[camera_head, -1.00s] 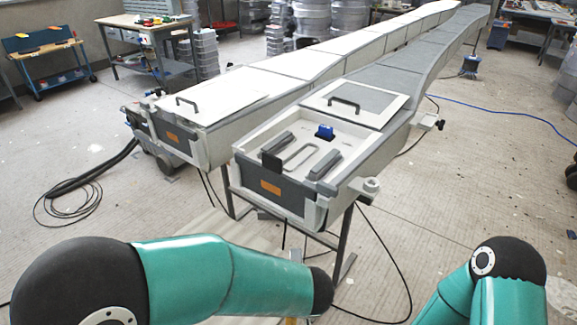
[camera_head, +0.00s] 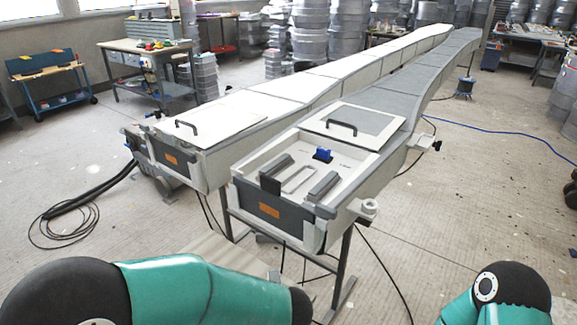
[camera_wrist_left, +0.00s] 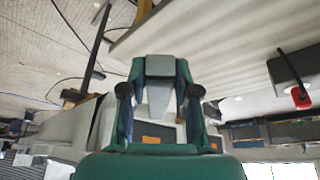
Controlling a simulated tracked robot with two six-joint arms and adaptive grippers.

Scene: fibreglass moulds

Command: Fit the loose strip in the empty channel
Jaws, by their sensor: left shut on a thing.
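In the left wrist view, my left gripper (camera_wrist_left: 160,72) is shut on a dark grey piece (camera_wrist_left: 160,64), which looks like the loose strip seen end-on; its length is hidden. In the head view this gripper is out of frame below my arm. The near mould (camera_head: 345,207) has an open end with two raised dark grey bars, the left bar (camera_head: 277,168) and the right bar (camera_head: 324,185). A U-shaped outline (camera_head: 298,178) lies between them. I cannot tell which recess is the empty channel. My right gripper is in neither view.
A blue piece (camera_head: 323,155) sits in the mould's open end, before a lid with a black handle (camera_head: 342,125). A second long mould (camera_head: 215,132) runs alongside at left. Cables lie on the floor. A red-tipped dark object (camera_wrist_left: 300,95) shows in the wrist view.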

